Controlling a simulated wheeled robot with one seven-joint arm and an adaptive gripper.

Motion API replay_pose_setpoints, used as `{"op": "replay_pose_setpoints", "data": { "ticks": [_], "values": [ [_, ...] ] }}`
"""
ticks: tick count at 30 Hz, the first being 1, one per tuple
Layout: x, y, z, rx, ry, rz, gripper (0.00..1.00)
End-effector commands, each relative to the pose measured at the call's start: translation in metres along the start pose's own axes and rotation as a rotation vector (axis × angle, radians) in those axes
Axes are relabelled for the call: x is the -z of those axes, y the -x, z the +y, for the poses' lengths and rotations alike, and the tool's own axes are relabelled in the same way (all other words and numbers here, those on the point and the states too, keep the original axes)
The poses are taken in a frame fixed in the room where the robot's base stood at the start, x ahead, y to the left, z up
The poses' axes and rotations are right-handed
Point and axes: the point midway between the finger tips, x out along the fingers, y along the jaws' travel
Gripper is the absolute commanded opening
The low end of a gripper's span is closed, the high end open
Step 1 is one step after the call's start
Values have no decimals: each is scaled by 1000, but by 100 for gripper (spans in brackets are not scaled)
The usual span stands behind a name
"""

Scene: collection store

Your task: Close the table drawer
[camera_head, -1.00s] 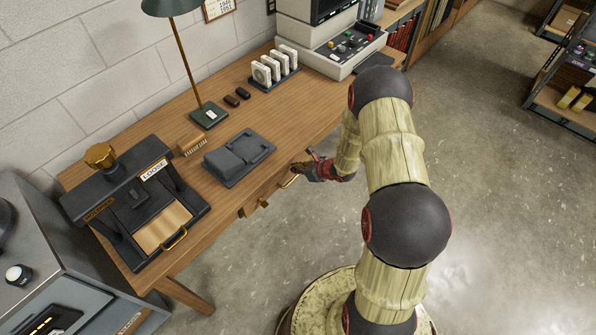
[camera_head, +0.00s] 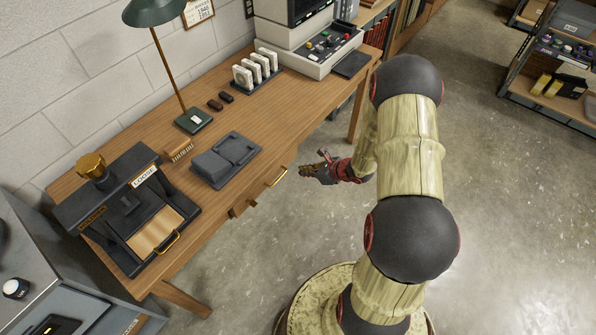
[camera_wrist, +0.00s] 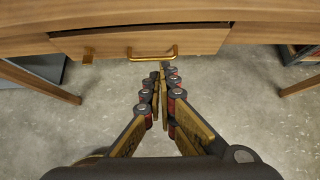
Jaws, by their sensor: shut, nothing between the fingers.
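The wooden table (camera_head: 265,140) stands along the wall. The handle also shows in the head view (camera_head: 278,177).
On the tabletop are a black press (camera_head: 130,205), a dark grey device (camera_head: 225,160), a brush (camera_head: 180,151), a green lamp (camera_head: 194,120) and a console (camera_head: 310,45). Table legs (camera_wrist: 45,85) stand either side. The floor (camera_head: 480,190) before the table is clear.

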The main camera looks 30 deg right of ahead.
Motion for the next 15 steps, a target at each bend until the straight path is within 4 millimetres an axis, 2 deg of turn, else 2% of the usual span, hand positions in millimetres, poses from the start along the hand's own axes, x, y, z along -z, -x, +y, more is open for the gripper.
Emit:
{"op": "replay_pose_setpoints", "data": {
  "ticks": [2, 4, 8, 12, 15],
  "values": [
    [-9, 0, 6, -9, 21, -6, 0],
    [-18, -2, 22, -23, 41, -10, 0],
    [-22, -4, 59, -33, 40, -4, 0],
    [-7, 0, 84, -18, 8, 23, 0],
    [2, -2, 84, -1, -7, 38, 0]
  ]
}}
